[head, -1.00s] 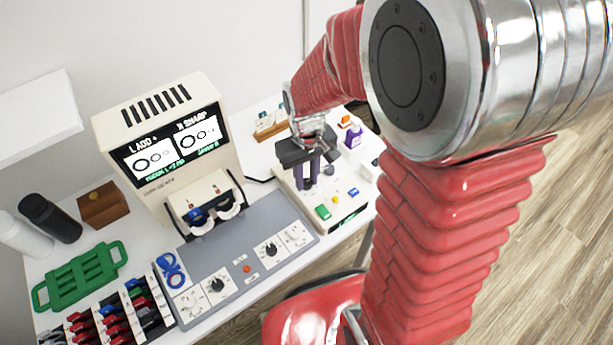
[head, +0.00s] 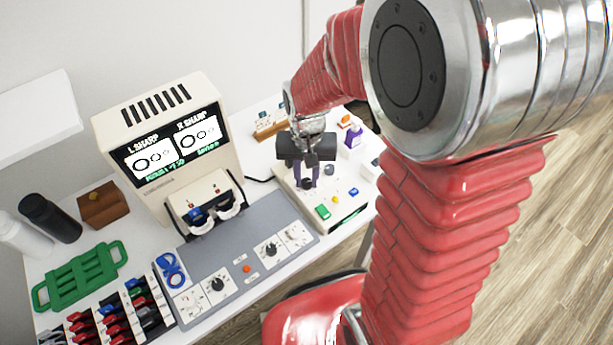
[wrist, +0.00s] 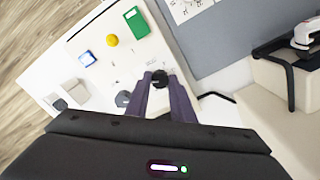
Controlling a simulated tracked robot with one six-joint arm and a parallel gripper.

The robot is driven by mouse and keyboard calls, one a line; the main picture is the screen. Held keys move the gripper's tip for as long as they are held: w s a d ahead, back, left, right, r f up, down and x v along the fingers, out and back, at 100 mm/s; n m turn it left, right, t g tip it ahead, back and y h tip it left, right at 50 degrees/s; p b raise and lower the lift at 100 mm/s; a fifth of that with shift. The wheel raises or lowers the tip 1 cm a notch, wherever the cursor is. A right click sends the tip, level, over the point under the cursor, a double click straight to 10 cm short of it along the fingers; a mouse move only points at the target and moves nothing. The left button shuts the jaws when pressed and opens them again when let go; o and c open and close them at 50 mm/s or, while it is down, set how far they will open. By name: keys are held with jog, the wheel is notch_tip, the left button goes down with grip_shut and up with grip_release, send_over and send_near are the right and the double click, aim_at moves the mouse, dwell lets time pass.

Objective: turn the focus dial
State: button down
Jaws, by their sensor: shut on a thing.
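A cream control box (head: 343,214) stands at the right of the table, with a small black dial (wrist: 161,78) on its top. My gripper (head: 307,182), with purple fingers, points down at the box and is shut on this dial; the fingers partly hide it. The wrist view shows the fingertips on either side of it. A grey knob (wrist: 122,98) sits beside it, free of the fingers. The screen (head: 170,145) reads "L SHARP" and "R SHARP" above pairs of rings. The dial's label is too small to read.
The box also carries a green button (head: 323,212), a yellow button (wrist: 112,41) and a blue button (wrist: 87,58). A grey panel (head: 240,235) with dials lies left of the box. A green rack (head: 82,276) lies at far left.

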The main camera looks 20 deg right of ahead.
aim_at(306, 181)
jog(key=shift+m, duration=1.4)
jog(key=c, duration=1.5)
grip_release()
jog(key=shift+c, duration=0.2)
jog(key=shift+r, duration=0.1)
notch_tip(306, 181, up, 14)
jog(key=shift+f, duration=0.2)
